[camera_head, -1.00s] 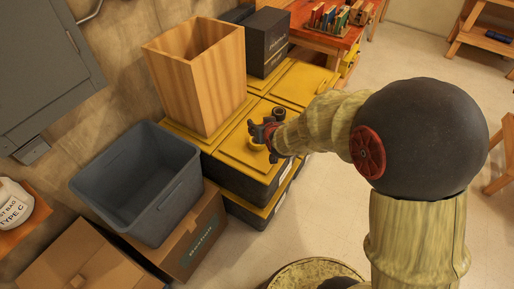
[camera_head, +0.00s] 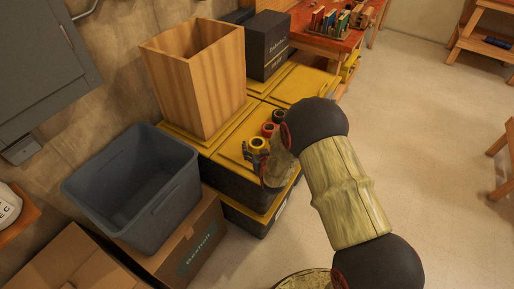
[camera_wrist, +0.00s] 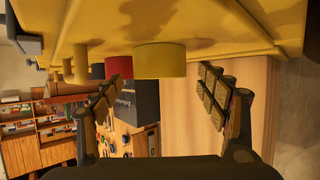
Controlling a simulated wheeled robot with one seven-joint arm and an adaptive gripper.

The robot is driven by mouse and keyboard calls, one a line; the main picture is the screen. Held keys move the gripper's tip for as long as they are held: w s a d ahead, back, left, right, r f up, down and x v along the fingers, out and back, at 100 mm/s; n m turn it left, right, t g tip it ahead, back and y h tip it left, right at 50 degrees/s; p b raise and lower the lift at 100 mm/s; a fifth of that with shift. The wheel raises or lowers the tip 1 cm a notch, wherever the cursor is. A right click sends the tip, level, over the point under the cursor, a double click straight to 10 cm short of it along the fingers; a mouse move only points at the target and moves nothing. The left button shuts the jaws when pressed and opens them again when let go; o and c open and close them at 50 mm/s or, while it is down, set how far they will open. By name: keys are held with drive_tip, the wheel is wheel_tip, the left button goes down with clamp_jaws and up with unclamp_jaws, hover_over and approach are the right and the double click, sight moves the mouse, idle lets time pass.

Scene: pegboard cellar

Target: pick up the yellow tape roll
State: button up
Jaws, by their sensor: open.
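The yellow tape roll (camera_head: 257,143) sits on the yellow lid of a black crate (camera_head: 232,146), at the near end of a short row of rolls. The wrist view, which is upside down, shows the roll (camera_wrist: 159,60) on the lid, between and a little beyond my fingertips. My gripper (camera_head: 255,157) is low over the lid, on the near side of the roll. In the wrist view my gripper (camera_wrist: 162,80) is open with nothing between its pads. My wrist hides part of the lid in the head view.
A red roll (camera_head: 268,129) and a black roll (camera_head: 278,115) stand close behind the yellow one. A tall wooden box (camera_head: 196,85) is at the left, with a black box (camera_head: 268,45) behind. A grey bin (camera_head: 135,190) stands nearer. The floor at right is open.

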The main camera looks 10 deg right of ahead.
sight(256, 140)
drive_tip(key=b+x, duration=0.1)
drive_tip(key=x, duration=0.2)
drive_tip(key=shift+f, duration=0.2)
drive_tip(key=shift+r, duration=0.1)
drive_tip(key=c, duration=0.3)
drive_tip(key=c, duration=1)
